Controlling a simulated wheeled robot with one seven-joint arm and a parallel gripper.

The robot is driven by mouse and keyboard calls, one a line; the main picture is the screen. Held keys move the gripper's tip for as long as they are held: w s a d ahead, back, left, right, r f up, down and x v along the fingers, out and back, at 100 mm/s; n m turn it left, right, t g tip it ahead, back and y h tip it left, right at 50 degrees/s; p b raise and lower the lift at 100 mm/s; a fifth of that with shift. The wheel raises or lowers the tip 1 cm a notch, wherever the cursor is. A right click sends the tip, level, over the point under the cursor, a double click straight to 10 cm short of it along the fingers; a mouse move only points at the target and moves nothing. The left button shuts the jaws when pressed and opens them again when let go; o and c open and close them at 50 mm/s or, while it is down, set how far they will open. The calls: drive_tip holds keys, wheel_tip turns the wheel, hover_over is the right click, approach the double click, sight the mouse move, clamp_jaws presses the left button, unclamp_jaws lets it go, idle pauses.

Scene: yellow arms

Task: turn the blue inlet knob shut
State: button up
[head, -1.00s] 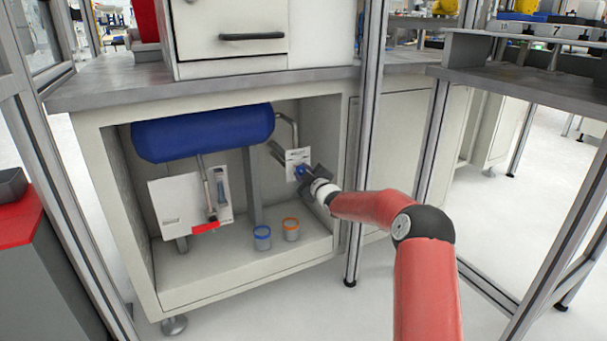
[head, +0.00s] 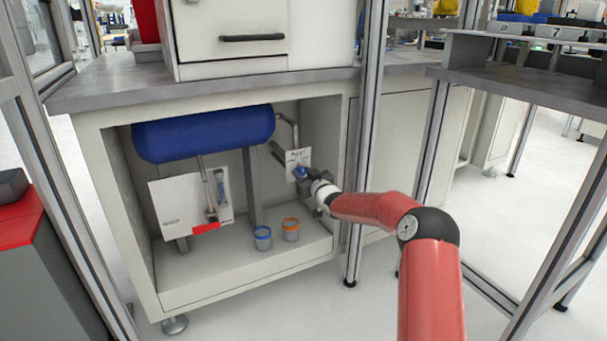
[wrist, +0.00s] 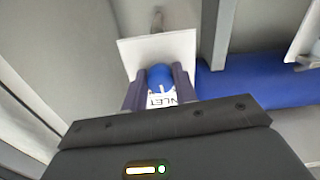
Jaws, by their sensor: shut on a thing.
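The blue inlet knob (head: 300,171) sits on the white inlet plate (head: 298,157) inside the open cabinet, at the right of the blue tank (head: 205,135). In the wrist view the round knob (wrist: 160,74) with a light pointer line lies between both fingers of my gripper (wrist: 160,84). My gripper (head: 303,177) is shut on the knob. The plate (wrist: 172,47) shows behind it, with the word INLET partly visible between the fingers. My fingers hide the knob's sides.
A white panel with a clear tube and red part (head: 205,228) hangs left of the knob. A blue-rimmed cup (head: 262,240) and an orange-rimmed cup (head: 291,230) stand on the cabinet floor below. A metal post (head: 358,190) stands close beside my arm.

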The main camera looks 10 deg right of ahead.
drive_tip(key=m, duration=0.5)
drive_tip(key=shift+m, duration=0.3)
drive_tip(key=shift+a+m, duration=0.1)
drive_tip(key=shift+m, duration=2)
drive_tip(key=o, duration=1)
drive_tip(key=v, duration=0.8)
